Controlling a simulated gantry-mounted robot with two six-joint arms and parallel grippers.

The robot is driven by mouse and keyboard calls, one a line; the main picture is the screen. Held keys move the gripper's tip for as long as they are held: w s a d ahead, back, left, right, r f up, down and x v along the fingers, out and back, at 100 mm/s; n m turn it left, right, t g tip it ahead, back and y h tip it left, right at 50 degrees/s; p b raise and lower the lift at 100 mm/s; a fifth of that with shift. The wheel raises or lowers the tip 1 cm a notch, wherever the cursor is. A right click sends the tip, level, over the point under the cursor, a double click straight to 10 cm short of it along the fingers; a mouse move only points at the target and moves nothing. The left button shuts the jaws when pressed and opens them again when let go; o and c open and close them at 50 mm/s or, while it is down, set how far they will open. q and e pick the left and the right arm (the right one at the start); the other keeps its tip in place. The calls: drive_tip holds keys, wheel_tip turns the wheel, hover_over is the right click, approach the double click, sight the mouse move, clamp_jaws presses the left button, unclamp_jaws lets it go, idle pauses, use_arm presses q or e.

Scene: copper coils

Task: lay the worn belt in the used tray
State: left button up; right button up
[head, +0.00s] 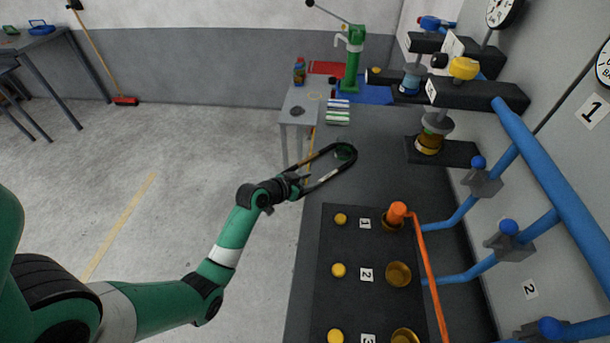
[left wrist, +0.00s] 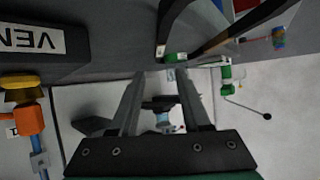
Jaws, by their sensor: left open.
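The worn belt (head: 327,182) is a long dark loop in the head view, slanting from my left gripper up to the right. A small green spot shows inside its far end. In the left wrist view the belt (left wrist: 222,38) runs across the top, beyond the fingertips. My left gripper (head: 296,184) is open at the belt's near end; its two fingers show apart in the left wrist view (left wrist: 160,78). I cannot tell whether they touch the belt. A red tray (head: 328,67) and a blue tray (head: 378,96) lie at the back; I cannot read which is the used one.
A dark panel (head: 312,285) carries yellow knobs, brass cups and an orange handle (head: 397,212). A green hand press (head: 354,60) and a bottle (head: 299,72) stand at the back. Blue pipes (head: 555,175) line the right wall.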

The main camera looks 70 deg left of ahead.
use_arm(q)
drive_tip(key=shift+s+d+r+p, duration=0.3)
drive_tip(key=shift+s+r+p, duration=0.4)
drive_tip(key=shift+s+d, duration=0.25)
drive_tip(key=shift+s, duration=0.3)
drive_tip(key=shift+w+r, duration=0.1)
